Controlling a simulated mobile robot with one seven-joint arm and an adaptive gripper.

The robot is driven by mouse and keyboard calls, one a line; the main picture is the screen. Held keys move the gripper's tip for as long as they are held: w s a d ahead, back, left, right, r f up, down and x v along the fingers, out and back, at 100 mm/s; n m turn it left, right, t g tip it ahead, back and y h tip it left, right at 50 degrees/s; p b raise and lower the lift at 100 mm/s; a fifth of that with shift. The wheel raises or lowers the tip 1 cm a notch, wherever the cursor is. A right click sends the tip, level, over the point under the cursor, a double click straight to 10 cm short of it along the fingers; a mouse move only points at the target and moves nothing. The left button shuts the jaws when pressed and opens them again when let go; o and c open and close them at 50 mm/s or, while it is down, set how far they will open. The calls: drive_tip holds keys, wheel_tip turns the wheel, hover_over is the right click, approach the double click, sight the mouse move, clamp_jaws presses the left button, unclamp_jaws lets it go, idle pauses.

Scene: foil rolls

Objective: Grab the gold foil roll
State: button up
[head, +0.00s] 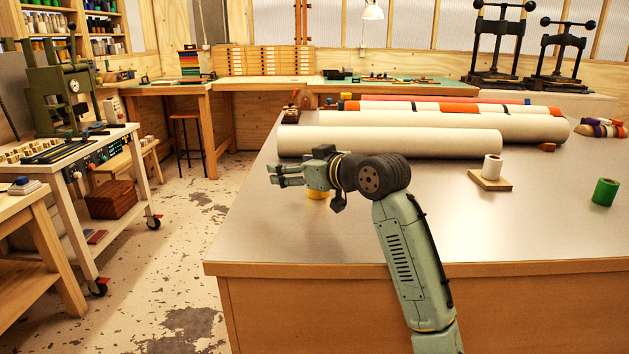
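A gold-yellow roll (316,194) stands on the metal-topped table, mostly hidden behind my gripper; only its lower part shows. My gripper (275,174) points left, above and in front of the roll in the head view. Its fingers are apart with nothing seen between them, and the fingertips lie left of the roll. I cannot tell whether the gripper touches the roll.
A white roll (492,167) stands on a small wooden board (489,181), with a green roll (605,192) to its right. Large cream rolls (390,142) lie across the back of the table (520,235). The table's left front is clear.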

drive_tip(key=d, duration=0.3)
drive_tip(key=d+f+m+h, duration=0.1)
drive_tip(key=d, duration=0.3)
drive_tip(key=d+h, duration=0.1)
drive_tip(key=d, duration=0.3)
drive_tip(key=shift+s+f+g, duration=0.25)
drive_tip(key=shift+f+g, duration=0.05)
drive_tip(key=shift+f, duration=0.05)
drive_tip(key=shift+w+a+f+m+p, duration=0.1)
drive_tip(key=shift+w+f+m+p, duration=0.2)
drive_tip(key=shift+p, duration=0.1)
drive_tip(key=p+x, duration=0.1)
drive_tip(key=x, duration=0.4)
drive_tip(key=p+x, duration=0.1)
drive_tip(key=x, duration=0.1)
drive_tip(key=p+x, duration=0.1)
drive_tip(key=x, duration=0.1)
drive_tip(key=shift+w+a+f, duration=0.15)
drive_tip(key=shift+w+f, duration=0.1)
drive_tip(key=shift+f, duration=0.15)
drive_tip(key=shift+c, duration=0.4)
drive_tip(key=c, duration=1.2)
drive_tip(key=shift+r, duration=0.1)
drive_tip(key=shift+c, duration=0.2)
